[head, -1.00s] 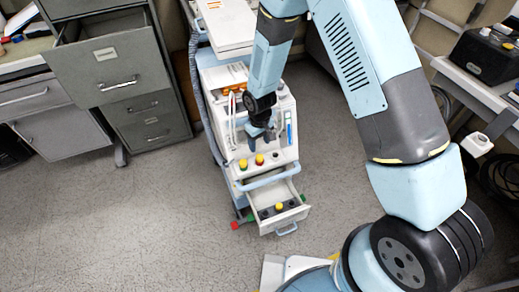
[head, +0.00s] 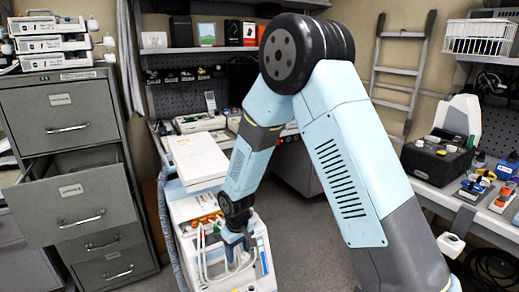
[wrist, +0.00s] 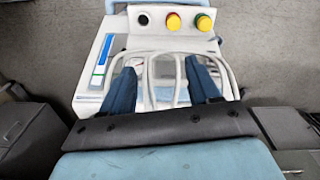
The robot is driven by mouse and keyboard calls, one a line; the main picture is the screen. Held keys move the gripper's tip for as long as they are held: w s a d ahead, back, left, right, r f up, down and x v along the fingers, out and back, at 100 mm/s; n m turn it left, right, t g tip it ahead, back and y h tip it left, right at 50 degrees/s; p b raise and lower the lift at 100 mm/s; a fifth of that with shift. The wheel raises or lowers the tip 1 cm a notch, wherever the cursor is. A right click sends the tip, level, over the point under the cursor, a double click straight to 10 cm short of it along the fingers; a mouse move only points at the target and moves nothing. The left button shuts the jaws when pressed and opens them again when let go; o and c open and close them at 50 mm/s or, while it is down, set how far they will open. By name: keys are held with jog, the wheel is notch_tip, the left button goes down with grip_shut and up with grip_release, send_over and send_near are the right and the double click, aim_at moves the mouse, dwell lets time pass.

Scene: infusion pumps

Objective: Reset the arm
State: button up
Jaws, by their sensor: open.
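My arm, light blue and grey, rises from the lower right of the head view, bends at a black elbow joint and reaches down to the left. My gripper (head: 235,240) hangs over a white medical cart (head: 187,213). In the wrist view my gripper (wrist: 165,85) is open, with its two dark blue fingers apart above pale looped tubes (wrist: 168,66). Whether the fingers touch the tubes I cannot tell.
A grey filing cabinet (head: 60,115) with an open drawer (head: 80,208) stands at the left. A bench with a black device (head: 435,163) is at the right. A ladder (head: 402,75) leans at the back. Grey floor (head: 305,225) shows right of the cart.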

jog(key=s+d+r+m+t, duration=0.1)
jog(key=d+r+m, duration=0.1)
jog(key=d+r, duration=0.85)
jog(key=s+d+r+m+t, duration=0.15)
jog(key=d+r, duration=0.55)
jog(key=r, duration=0.7)
jog(key=s+d+r+m+t, duration=0.1)
jog(key=s+d+r+m, duration=0.1)
jog(key=s+d+r, duration=0.4)
jog(key=s+d+r+m+t, duration=0.1)
jog(key=s+d+r+m, duration=0.2)
jog(key=s+d+r, duration=0.4)
jog(key=s, duration=0.5)
jog(key=shift+d+t, duration=0.3)
jog(key=shift+t, duration=0.05)
